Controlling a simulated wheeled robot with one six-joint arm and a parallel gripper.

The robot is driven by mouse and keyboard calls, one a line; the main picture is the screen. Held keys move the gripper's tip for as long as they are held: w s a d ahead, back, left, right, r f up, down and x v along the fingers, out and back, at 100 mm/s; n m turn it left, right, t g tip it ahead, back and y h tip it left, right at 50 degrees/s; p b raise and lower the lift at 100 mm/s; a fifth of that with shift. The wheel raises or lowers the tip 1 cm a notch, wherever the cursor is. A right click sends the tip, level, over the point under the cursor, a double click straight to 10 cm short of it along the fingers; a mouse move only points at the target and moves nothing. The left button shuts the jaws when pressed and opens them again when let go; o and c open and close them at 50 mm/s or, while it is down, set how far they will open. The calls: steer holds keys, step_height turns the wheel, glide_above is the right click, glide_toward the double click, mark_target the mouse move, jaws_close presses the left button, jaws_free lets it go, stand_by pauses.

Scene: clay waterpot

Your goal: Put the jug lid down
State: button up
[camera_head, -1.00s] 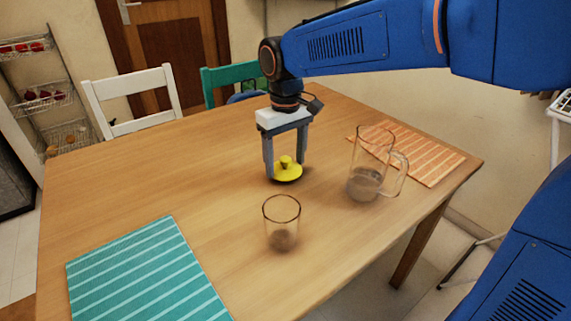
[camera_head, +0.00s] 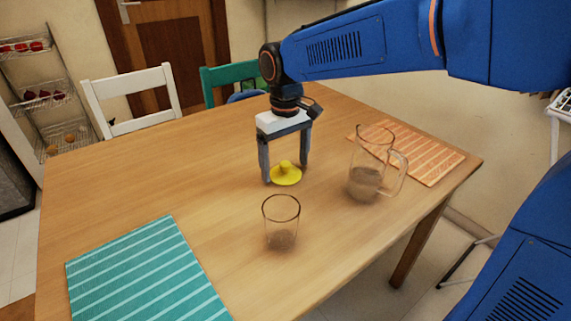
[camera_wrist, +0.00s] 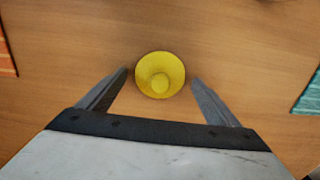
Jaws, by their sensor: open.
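The yellow jug lid (camera_head: 286,175) lies on the wooden table with its knob up. It also shows in the wrist view (camera_wrist: 160,75), between and just beyond the fingertips. My gripper (camera_head: 285,172) is open around the lid, one finger on each side, with gaps between fingers and lid. In the wrist view my gripper (camera_wrist: 159,78) holds nothing. The clear glass jug (camera_head: 366,165) stands upright and uncovered to the right of the lid, with dark contents at its bottom and its handle to the right.
A clear drinking glass (camera_head: 281,222) stands in front of the lid. A teal striped mat (camera_head: 145,275) lies at the front left and an orange striped mat (camera_head: 425,155) behind the jug. The wooden table (camera_head: 150,180) is clear to the left. White and green chairs stand beyond it.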

mark_target(286, 164)
step_height(286, 164, up, 12)
stand_by(0.5)
steer(key=shift+s+f, duration=0.15)
